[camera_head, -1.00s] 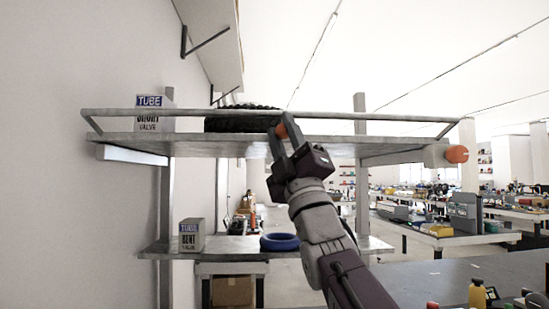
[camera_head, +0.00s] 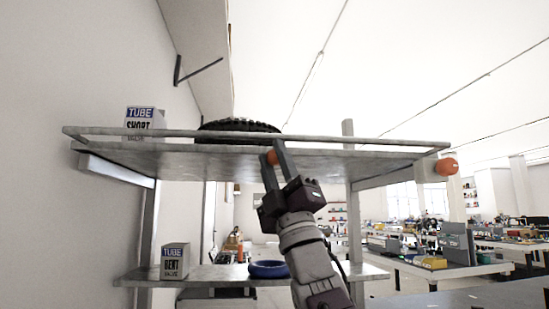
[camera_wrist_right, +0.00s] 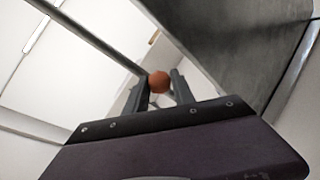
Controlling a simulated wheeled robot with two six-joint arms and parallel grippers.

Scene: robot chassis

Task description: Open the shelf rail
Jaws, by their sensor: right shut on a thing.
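The shelf rail (camera_head: 225,134) is a thin grey bar along the front of the upper shelf (camera_head: 210,155). In the head view it runs just above the shelf's front edge, with a narrow gap between them. My right gripper (camera_head: 272,155) reaches up from below to the middle of the shelf front. It is shut on an orange knob (camera_head: 271,158), which sits between the fingers just below the rail. The right wrist view also shows the knob (camera_wrist_right: 158,82) between the fingertips. How the knob joins the rail is hidden. My left gripper is not in view.
A tube box (camera_head: 140,117) and a black tyre (camera_head: 238,126) stand on the upper shelf. The lower shelf (camera_head: 345,273) holds another box (camera_head: 174,261) and a blue ring (camera_head: 267,269). A second orange knob (camera_head: 446,167) is at the right end. A wall is close on the left.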

